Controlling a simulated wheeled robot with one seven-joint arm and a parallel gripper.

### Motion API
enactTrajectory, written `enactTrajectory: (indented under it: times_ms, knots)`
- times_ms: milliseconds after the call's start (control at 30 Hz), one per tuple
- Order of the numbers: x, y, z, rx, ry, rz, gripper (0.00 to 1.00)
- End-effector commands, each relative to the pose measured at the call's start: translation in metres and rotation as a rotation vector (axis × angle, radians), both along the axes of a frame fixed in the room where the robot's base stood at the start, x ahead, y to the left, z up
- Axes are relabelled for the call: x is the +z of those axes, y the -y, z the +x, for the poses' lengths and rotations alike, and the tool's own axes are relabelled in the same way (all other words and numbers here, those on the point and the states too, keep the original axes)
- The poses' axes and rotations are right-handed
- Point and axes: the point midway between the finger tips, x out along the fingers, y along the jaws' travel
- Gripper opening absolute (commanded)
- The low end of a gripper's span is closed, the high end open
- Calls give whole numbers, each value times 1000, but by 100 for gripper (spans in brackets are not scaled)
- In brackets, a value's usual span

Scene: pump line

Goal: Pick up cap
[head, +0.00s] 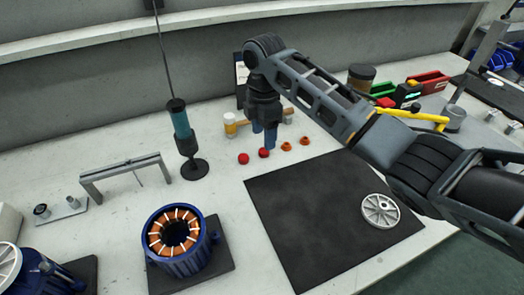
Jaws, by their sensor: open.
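Two small red round pieces that look like caps, a left one (243,158) and a right one (264,153), lie on the white bench at the back edge of the black mat. Two small orange pieces, one (286,146) and another (305,141), lie to their right; I cannot tell which of these the task calls the cap. My gripper (264,138) points down with open, empty jaws. In the head view its fingers show just above and behind the right red piece; the exact height gap is unclear.
A teal hanging tool (180,122) stands on a base to the left. The black mat (300,220) holds a grey wheel (380,211). A blue motor housing with copper windings (158,255) sits front left. Coloured bins (432,80) stand back right.

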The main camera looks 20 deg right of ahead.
Motion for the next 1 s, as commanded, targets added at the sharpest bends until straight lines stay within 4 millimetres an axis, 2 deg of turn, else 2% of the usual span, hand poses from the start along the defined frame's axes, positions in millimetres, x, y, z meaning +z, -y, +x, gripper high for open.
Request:
enactTrajectory:
  times_ms: [300,633,1000]
  knots:
    - [-42,0,-3,0,-2,-1,62]
    - [-49,0,-3,0,1,0,62]
    - [-49,0,-3,0,1,0,27]
